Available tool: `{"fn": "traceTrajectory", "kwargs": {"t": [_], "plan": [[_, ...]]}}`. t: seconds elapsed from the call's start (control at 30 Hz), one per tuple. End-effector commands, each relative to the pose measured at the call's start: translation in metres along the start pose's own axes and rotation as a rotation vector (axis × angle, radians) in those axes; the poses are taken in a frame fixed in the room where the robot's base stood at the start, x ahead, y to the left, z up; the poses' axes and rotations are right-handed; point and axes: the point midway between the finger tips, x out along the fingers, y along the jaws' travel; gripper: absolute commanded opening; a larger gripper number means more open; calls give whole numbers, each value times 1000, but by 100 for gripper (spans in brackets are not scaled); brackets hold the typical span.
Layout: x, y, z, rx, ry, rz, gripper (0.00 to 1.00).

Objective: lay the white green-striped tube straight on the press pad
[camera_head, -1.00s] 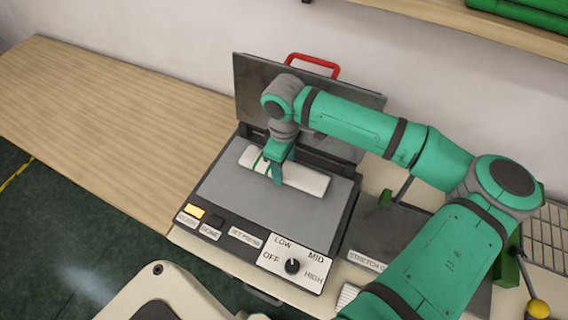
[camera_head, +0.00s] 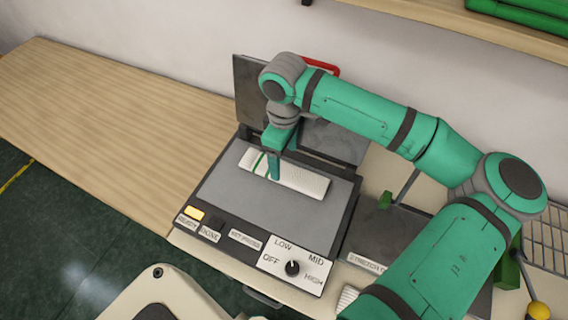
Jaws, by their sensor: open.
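The white tube (camera_head: 305,181) with green stripes lies flat on the grey press pad (camera_head: 245,205), near its back edge. It runs roughly parallel to that edge, and its stripes show near its left end. My gripper (camera_head: 275,168) is open and stands over the tube just right of the stripes, with a finger in front of the tube's near side. The finger hides a small part of the tube, and the far finger is hidden. I cannot tell whether the fingers touch the tube.
The press lid (camera_head: 250,95) with a red handle (camera_head: 322,66) stands raised behind the pad. A control panel with a knob (camera_head: 292,267) and a lit yellow lamp (camera_head: 194,213) is at the front. The wooden table (camera_head: 100,125) to the left is clear.

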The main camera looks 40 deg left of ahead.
Motion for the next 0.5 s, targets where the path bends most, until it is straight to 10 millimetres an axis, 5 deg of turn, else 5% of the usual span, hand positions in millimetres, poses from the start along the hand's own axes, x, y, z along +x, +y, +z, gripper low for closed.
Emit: {"fn": "traceTrajectory", "kwargs": {"t": [0.2,0.5], "plan": [[-42,0,-1,-1,1,2,72],[-66,0,0,0,0,0,72]]}}
